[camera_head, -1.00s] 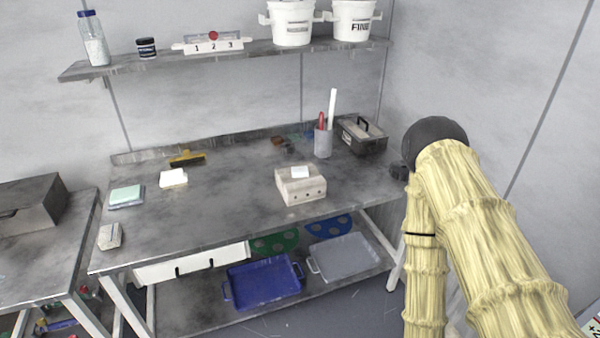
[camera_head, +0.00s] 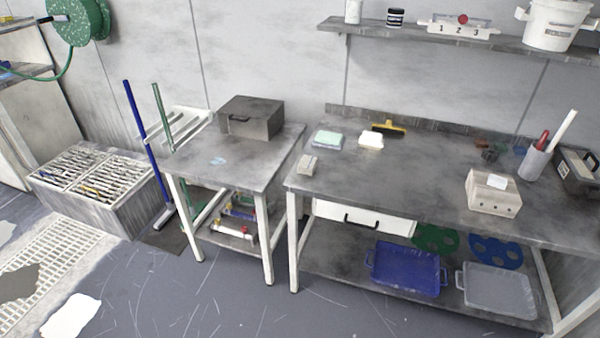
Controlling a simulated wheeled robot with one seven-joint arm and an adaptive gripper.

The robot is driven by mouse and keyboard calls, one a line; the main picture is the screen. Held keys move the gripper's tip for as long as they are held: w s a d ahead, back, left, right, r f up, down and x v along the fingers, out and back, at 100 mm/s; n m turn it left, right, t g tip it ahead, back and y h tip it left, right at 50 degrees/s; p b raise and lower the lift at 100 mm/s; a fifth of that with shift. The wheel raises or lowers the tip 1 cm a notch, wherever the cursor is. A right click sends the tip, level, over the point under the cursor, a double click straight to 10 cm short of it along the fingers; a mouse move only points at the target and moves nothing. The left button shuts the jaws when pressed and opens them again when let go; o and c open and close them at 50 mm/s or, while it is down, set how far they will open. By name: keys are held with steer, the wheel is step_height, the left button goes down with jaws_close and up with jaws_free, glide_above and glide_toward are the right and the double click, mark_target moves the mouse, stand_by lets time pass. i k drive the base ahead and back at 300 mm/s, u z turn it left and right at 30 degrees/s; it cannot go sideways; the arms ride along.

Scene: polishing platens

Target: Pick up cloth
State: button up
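Several things could be the cloth, and I cannot tell which is meant. A small white folded piece (camera_head: 371,141) lies at the back of the grey workbench (camera_head: 400,180). A pale green and white stack (camera_head: 328,139) lies to its left on the bench. A flat white patch (camera_head: 72,316) and a dark grey patch (camera_head: 17,282) lie at the lower left by the floor grating. My gripper and arm are not in this view.
A side table (camera_head: 235,160) with a dark box (camera_head: 251,118) stands left of the bench. A block (camera_head: 493,191) and a holder (camera_head: 536,162) stand on the bench's right half. Blue (camera_head: 405,268) and grey (camera_head: 497,290) trays lie on its lower shelf. Open floor (camera_head: 220,300) lies in front.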

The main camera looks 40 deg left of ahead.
mark_target(306, 165)
steer(key=z, duration=0.4)
steer(key=k, duration=0.15)
steer(key=u, duration=0.9)
steer(key=i, duration=0.2)
steer(key=u, duration=1.25)
steer(key=k, duration=0.6)
steer(key=u, duration=0.7)
steer(key=i, duration=1.15)
steer(key=z, duration=0.75)
